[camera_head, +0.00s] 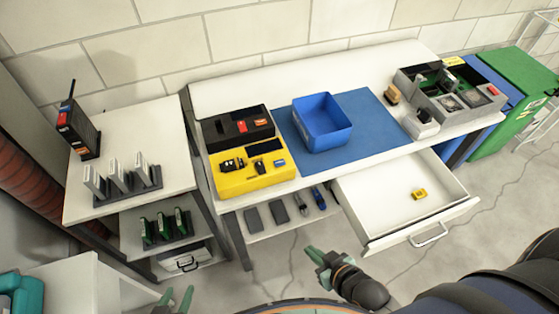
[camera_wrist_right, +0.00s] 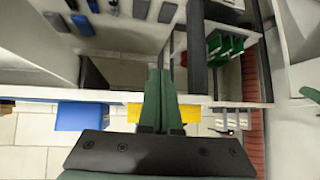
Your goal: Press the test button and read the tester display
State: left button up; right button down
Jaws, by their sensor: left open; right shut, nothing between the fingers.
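I cannot tell for certain which item is the tester. A small yellow device (camera_head: 419,194) lies in the open drawer (camera_head: 385,213) at the right; no button or display can be read on it. A black handheld unit (camera_head: 78,132) with an antenna and a red patch stands on the left side table. My left gripper (camera_head: 178,298) is open and empty at the bottom edge, in front of the side table. My right gripper (camera_head: 316,256) is shut and empty, in front of the bench and left of the drawer. Its closed green fingers show in the wrist view (camera_wrist_right: 158,90).
On the workbench stand a yellow case (camera_head: 250,185) with a black foam lid, a blue bin (camera_head: 322,123) on a blue mat (camera_head: 372,150), and a grey organizer (camera_head: 440,118). A card rack (camera_head: 128,190) stands on the side table. The open drawer juts out from the bench.

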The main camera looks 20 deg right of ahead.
jog(key=w+a+r+n+t+y+p, duration=0.1)
jog(key=w+r+n+t+y, duration=0.1)
jog(key=w+r+n+t, duration=0.85)
jog(key=w+a+r+n+g+y+p, duration=0.1)
jog(key=w+a+r+n+g+y, duration=0.25)
jog(key=r+n, duration=0.3)
jog(key=w+a+r+n+g+y+p, duration=0.1)
jog(key=w+a+r+n+g+y, duration=0.2)
jog(key=a+r+n+g+y, duration=0.3)
jog(key=w+d+f+n+g+h+p, duration=0.1)
jog(key=w+d+f+n+g+h, duration=0.2)
jog(key=w+d+n+h, duration=0.3)
jog(key=d+n+h, duration=0.2)
jog(key=d+n, duration=0.1)
jog(key=d, duration=0.1)
jog(key=shift+w+f, duration=0.1)
jog(key=shift+f, duration=0.1)
